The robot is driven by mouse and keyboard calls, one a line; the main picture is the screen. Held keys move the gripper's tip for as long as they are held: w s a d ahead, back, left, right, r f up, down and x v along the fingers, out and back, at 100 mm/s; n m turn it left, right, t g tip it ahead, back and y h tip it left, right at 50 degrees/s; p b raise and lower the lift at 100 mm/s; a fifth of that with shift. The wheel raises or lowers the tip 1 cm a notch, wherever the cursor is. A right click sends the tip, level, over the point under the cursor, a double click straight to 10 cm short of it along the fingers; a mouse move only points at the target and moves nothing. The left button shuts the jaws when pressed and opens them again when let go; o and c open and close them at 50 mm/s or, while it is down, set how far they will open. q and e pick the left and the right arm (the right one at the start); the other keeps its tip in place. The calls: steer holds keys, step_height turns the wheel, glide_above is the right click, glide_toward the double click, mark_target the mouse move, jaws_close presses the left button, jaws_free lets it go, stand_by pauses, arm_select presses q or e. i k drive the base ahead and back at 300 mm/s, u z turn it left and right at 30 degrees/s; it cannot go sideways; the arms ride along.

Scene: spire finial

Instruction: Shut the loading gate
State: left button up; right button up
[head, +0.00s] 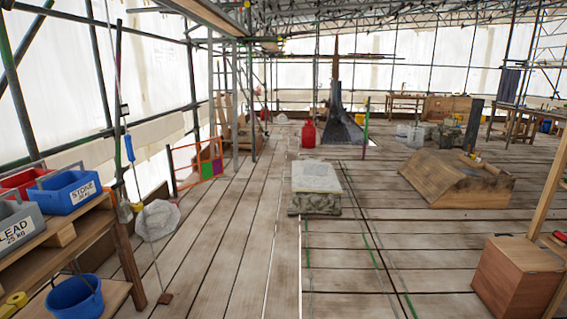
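A low gate-like panel (196,160) with an orange frame stands at the left edge of the deck, beyond the shelf. Coloured squares, green, red and purple, show on its right part. I take it for the loading gate, but I cannot tell from here whether it is open or shut. A dark post (171,168) stands at its left end, and scaffold poles rise just behind its right end. Neither of my grippers shows in the head view.
A wooden shelf (110,232) with labelled bins and a blue bucket (75,298) is at the near left. A stone block (315,188) stands mid-deck; a wooden ramp-shaped piece (455,180) and box (516,275) are right. Planks (235,225) between shelf and block look clear.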

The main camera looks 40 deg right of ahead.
mark_target(218, 165)
steer(key=z, duration=1.1)
steer(key=i, duration=9.35)
steer(key=u, duration=1.65)
